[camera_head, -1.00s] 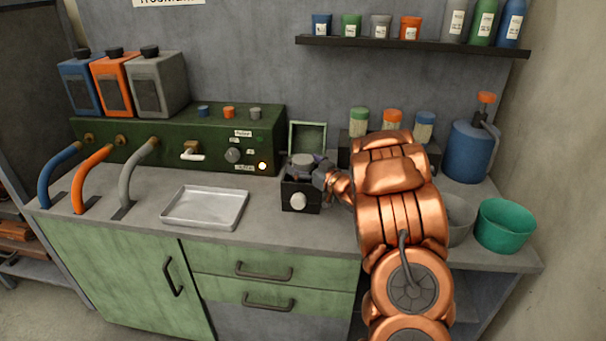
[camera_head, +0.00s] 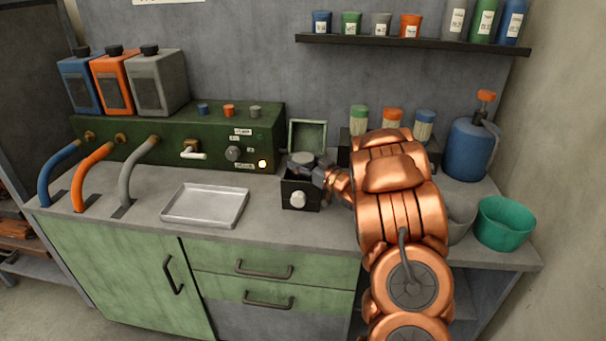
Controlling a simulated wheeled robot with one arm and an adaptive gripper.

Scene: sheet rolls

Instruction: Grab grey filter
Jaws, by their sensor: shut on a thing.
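A grey round filter (camera_head: 302,158) is at the top of a small black box (camera_head: 299,196) with a white knob on its front. The box's green-framed lid (camera_head: 307,137) stands open behind it. My gripper (camera_head: 313,170) comes in from the right and is shut on the grey filter, at or just above the box's opening. My copper arm hides part of the counter to the right. The fingertips are small and dark here, so their exact contact is hard to see.
A silver tray (camera_head: 205,205) lies on the counter left of the box. A green machine (camera_head: 180,135) with hoses stands behind it. Jars with green, orange and blue lids (camera_head: 393,122) stand behind my arm. A teal bowl (camera_head: 505,224) sits at the right.

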